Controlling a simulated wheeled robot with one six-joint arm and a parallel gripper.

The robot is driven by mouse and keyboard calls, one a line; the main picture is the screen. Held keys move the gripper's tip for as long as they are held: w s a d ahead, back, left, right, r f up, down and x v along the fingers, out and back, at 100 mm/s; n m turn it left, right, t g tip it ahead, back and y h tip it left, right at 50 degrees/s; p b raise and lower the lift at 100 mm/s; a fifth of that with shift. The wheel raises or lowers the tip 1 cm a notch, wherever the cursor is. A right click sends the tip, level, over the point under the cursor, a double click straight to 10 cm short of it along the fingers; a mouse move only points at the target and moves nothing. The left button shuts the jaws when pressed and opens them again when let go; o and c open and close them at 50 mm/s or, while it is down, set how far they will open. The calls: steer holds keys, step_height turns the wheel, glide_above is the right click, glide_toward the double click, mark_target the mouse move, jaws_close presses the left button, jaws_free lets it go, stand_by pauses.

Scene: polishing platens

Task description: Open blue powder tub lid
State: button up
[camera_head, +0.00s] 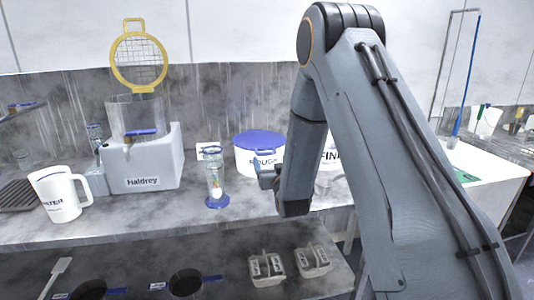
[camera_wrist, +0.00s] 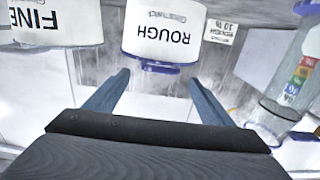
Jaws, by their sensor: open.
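The powder tub marked ROUGH (camera_head: 246,160) is white with a blue lid (camera_head: 260,139) and stands on the worktop against the back wall. The lid looks closed on it. In the wrist view, which is inverted, the tub (camera_wrist: 165,48) lies ahead, with the lid's blue rim and front tab (camera_wrist: 160,68) on its lower edge. My gripper (camera_wrist: 158,80) is open and empty, its two fingers pointing toward the lid's tab with a gap before it. In the head view my gripper (camera_head: 267,177) is at the tub's front right, partly hidden by my arm.
A FINE tub (camera_head: 329,155) stands to the right, partly behind my arm; it also shows in the wrist view (camera_wrist: 60,28). A clear cylinder with a blue base (camera_head: 215,180) stands left of the ROUGH tub. A Haldrey machine (camera_head: 145,165) and white jug (camera_head: 60,193) are farther left.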

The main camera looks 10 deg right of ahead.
mark_target(267, 154)
steer(key=w+p, duration=0.1)
steer(key=w, duration=0.6)
steer(key=shift+w+p, duration=0.25)
steer(key=shift+p, duration=0.15)
steer(key=shift+c, duration=0.2)
